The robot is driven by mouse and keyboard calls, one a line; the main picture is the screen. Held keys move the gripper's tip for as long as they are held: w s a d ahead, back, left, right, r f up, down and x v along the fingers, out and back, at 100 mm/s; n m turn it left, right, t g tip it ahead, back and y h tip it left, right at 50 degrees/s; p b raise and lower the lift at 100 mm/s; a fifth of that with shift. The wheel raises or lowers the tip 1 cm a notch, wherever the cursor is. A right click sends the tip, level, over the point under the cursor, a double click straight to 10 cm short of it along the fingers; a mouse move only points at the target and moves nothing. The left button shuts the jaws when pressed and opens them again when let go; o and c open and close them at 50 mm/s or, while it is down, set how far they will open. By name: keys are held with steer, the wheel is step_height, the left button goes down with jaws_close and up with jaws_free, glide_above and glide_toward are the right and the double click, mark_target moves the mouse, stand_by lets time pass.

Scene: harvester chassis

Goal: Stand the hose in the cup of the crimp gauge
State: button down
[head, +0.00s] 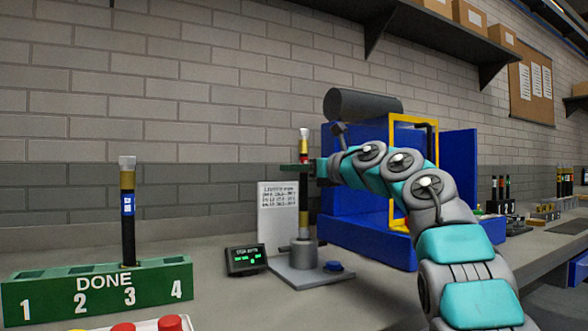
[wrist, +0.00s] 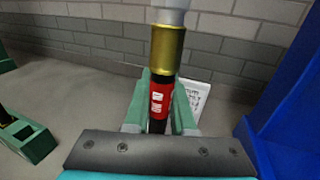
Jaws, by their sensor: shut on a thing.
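The hose (head: 304,205) is black with a red label, gold ferrules and a pale top fitting. It stands upright in the head view. My gripper (head: 299,168) is shut on it at the red label, below the upper ferrule. In the wrist view the hose (wrist: 167,50) rises between the green fingers of my gripper (wrist: 161,95). The crimp gauge (head: 288,272) is a grey plate with a round grey cup (head: 304,253). The hose's lower end meets the cup's mouth in the head view; I cannot tell how deep it sits inside.
A small display (head: 245,260) stands left of the gauge, and a blue button (head: 333,266) is on its right. A green DONE rack (head: 100,287) holds a blue-labelled hose (head: 128,215) in slot 3. A blue machine (head: 365,220) stands close on the right.

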step_height(320, 180, down, 6)
steer(key=b, duration=0.5)
steer(key=shift+f+b, duration=0.2)
steer(key=shift+b, duration=0.2)
stand_by(0.8)
stand_by(0.5)
steer(key=c, duration=0.7)
jaws_free()
steer(key=shift+s+d+f, duration=0.1)
steer(key=shift+d, duration=0.05)
steer(key=b+v, duration=0.2)
steer(key=v, duration=0.5)
steer(key=shift+s+d+b, duration=0.1)
steer(key=shift+d+b, duration=0.1)
steer(key=shift+b, duration=0.15)
